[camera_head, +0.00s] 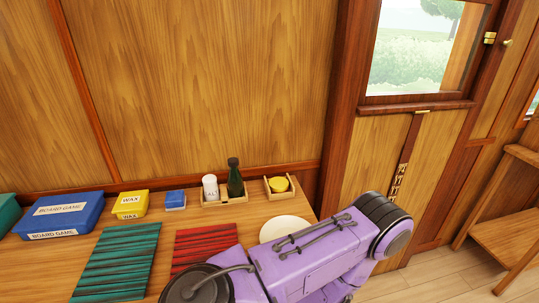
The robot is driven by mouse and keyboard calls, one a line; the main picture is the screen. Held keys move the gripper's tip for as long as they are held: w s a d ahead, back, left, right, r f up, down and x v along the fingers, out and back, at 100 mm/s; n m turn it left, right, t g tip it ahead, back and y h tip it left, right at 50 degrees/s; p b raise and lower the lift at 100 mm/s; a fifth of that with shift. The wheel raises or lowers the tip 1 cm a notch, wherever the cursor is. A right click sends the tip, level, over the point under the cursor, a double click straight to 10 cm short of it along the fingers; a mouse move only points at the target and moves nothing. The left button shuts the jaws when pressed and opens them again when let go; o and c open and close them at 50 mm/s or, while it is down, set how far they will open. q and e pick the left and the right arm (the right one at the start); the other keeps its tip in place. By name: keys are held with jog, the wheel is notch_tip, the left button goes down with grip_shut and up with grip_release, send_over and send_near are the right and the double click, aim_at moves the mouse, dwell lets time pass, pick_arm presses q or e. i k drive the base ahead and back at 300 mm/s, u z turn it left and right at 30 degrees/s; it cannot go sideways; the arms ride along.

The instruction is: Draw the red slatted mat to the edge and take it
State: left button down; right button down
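The red slatted mat (205,245) lies flat on the wooden table, just right of a green slatted mat. Its lower part is hidden behind my purple arm, which crosses the lower middle of the head view. Neither of my grippers can be seen in this view. I cannot tell whether anything touches the hidden part of the red mat.
The green slatted mat (117,262) lies beside it. Behind stand a blue board game box (60,212), a yellow wax box (131,203), a small blue box (175,199) and wooden trays (237,198) with bottles. A white plate (284,226) is partly covered by my arm.

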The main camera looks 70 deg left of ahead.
aim_at(194, 246)
jog(key=z, duration=0.25)
jog(key=k, duration=0.95)
jog(key=u, duration=1.2)
